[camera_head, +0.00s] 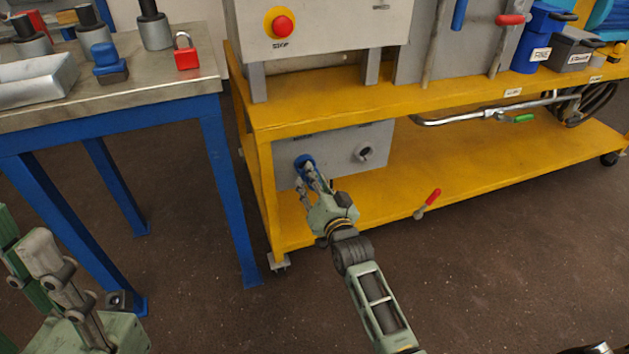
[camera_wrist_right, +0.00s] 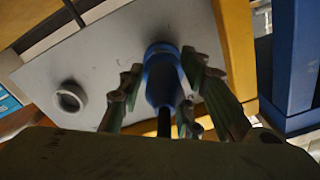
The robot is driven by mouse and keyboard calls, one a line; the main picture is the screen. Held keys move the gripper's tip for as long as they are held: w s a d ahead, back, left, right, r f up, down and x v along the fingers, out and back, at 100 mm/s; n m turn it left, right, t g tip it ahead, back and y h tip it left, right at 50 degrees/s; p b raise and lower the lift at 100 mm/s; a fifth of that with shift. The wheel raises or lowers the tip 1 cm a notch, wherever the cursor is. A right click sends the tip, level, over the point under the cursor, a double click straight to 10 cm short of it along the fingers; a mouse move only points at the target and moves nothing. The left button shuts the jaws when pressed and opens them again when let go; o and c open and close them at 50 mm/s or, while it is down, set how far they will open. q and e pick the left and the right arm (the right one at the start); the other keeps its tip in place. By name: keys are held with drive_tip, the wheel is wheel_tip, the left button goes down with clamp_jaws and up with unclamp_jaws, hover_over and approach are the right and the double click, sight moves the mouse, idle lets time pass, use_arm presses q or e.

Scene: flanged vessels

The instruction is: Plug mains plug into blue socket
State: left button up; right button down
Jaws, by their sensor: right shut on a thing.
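The blue socket (camera_head: 304,161) is on a grey panel (camera_head: 335,142) under the yellow bench's top shelf. My right gripper (camera_head: 308,180) is at this socket, its fingers around a blue mains plug (camera_wrist_right: 160,85). In the right wrist view, the plug lies between the fingers of my right gripper (camera_wrist_right: 162,90), with a black cable (camera_wrist_right: 164,122) running back towards the palm. The plug's front end meets the socket in line of sight; I cannot tell how deep it sits. Part of my left gripper (camera_head: 50,265) shows at the lower left, away from the panel; its opening is unclear.
A second, grey round socket (camera_head: 363,153) is on the same panel, also in the right wrist view (camera_wrist_right: 71,97). A red-handled tool (camera_head: 428,203) is by the yellow lower shelf (camera_head: 500,165). A blue-legged table (camera_head: 215,150) stands close on the left.

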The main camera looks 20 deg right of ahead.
drive_tip(key=shift+w, duration=0.2)
drive_tip(key=shift+w+b, duration=0.55)
drive_tip(key=shift+w, duration=0.45)
drive_tip(key=c, duration=1.2)
unclamp_jaws()
